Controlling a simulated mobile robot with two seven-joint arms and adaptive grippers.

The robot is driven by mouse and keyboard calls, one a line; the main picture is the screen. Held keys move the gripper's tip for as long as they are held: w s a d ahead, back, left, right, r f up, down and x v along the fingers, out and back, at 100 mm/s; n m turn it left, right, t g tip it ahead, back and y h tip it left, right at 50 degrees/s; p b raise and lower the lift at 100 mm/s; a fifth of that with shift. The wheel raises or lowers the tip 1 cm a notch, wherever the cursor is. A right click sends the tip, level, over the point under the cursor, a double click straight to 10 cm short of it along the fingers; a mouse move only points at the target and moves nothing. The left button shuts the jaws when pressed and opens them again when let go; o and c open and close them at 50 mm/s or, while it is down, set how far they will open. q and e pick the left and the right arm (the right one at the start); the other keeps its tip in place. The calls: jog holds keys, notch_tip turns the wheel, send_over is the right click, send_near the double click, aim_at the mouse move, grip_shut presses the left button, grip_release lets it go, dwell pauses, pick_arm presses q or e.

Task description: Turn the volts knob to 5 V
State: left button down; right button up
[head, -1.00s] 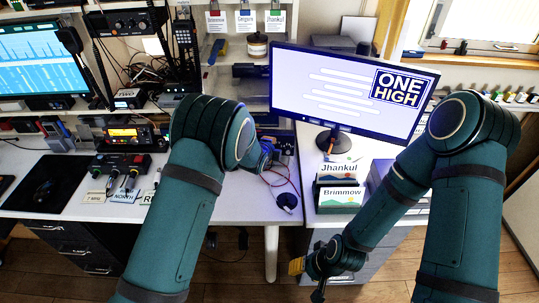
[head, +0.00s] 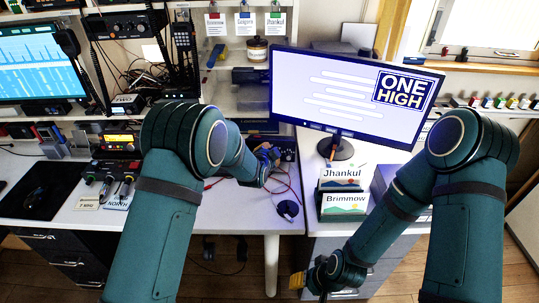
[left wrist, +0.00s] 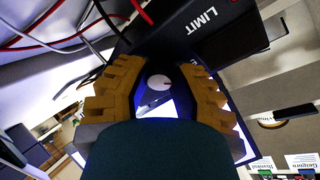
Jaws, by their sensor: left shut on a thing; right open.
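The power supply (head: 288,147) is a dark box at the back of the white desk, partly hidden by my left arm. In the left wrist view its dark blue case (left wrist: 200,28) bears the word LIMIT. A round pale knob (left wrist: 158,82) with a small red mark sits between the yellow fingers of my left gripper (left wrist: 157,72). They are shut on it; finger contact is hard to make out. Its label and scale are not readable. In the head view my left gripper (head: 268,157) is at the supply's front. My right gripper (head: 308,280) is low, away from the desk, empty and open.
Red and dark leads (head: 285,190) lie on the desk near the supply. A monitor (head: 350,92) and the Jhankul and Brimmow card boxes (head: 343,204) stand to the right. A radio (head: 120,140) and a switch box (head: 108,170) stand to the left.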

pick_arm(q)
jog(key=shift+w+a, duration=0.1)
dwell(0.3)
jog(key=c, duration=0.7)
grip_release()
jog(key=shift+c, duration=0.2)
jog(key=v, duration=1.2)
